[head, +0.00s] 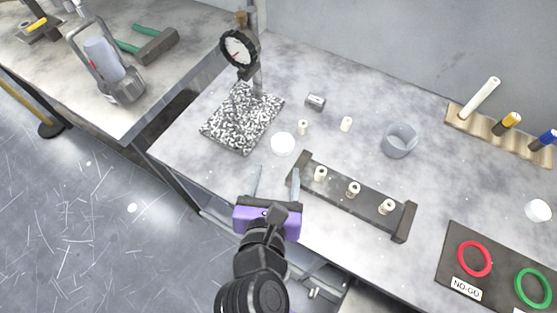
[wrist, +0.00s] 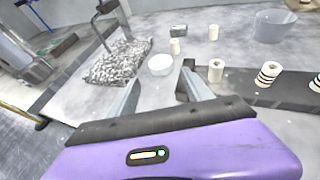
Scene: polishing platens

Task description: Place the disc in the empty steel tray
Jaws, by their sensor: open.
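A small round white disc-like piece (head: 283,144) lies on the grey bench. It also shows in the wrist view (wrist: 160,65), just beyond the fingertips. My gripper (head: 275,177) is open and empty, with its two fingers pointing toward this piece from the bench's front edge. In the wrist view the gripper (wrist: 160,90) has its fingers spread, with the piece ahead of the gap and apart from them. A second round white piece (head: 537,210) lies at the far right. I cannot make out an empty steel tray in either view.
A dark rack (head: 335,194) with several white spools stands close right of my gripper.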

